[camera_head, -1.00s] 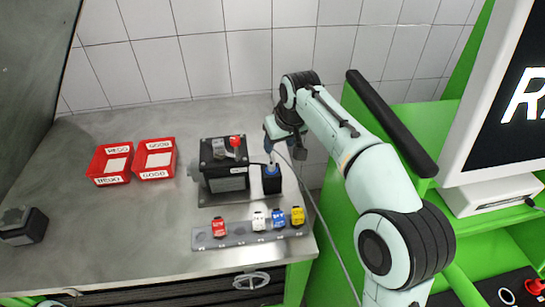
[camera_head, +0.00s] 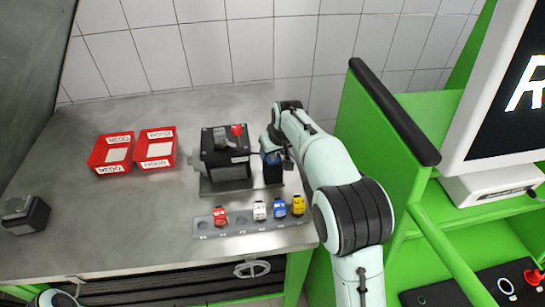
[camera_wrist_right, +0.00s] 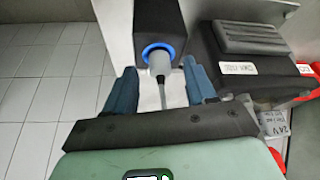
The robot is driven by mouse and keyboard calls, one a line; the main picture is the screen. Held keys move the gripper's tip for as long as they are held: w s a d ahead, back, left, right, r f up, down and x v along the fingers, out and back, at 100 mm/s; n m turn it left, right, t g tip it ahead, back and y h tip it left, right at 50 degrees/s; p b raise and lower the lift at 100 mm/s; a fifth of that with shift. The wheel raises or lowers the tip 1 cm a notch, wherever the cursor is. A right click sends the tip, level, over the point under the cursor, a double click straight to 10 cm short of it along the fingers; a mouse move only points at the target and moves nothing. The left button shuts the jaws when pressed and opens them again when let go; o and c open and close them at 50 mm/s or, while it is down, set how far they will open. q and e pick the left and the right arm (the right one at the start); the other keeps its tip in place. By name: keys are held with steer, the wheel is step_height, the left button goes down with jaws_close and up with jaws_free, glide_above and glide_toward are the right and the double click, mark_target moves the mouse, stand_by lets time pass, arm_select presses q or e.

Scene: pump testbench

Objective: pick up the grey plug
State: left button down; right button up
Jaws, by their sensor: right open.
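The grey plug (camera_wrist_right: 159,64) shows in the right wrist view, seated in a blue-ringed socket on a black block (camera_wrist_right: 158,22). Its cable runs down from it toward my wrist. My right gripper (camera_wrist_right: 161,82) is open, with one blue finger on each side of the plug's line and a gap to both. In the head view my right gripper (camera_head: 274,150) is at the black block (camera_head: 272,174), at the right end of the pump unit (camera_head: 226,165). The plug is hidden there by my arm.
Two red bins (camera_head: 112,143) stand left of the pump unit. A grey rail (camera_head: 240,230) with red, white, blue and yellow pieces lies in front. A dark box (camera_head: 28,213) is at the left. The metal table between is clear. A green frame (camera_head: 385,160) stands at right.

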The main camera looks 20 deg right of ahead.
steer(key=shift+f, duration=0.2)
jaws_close()
steer(key=shift+r, duration=0.15)
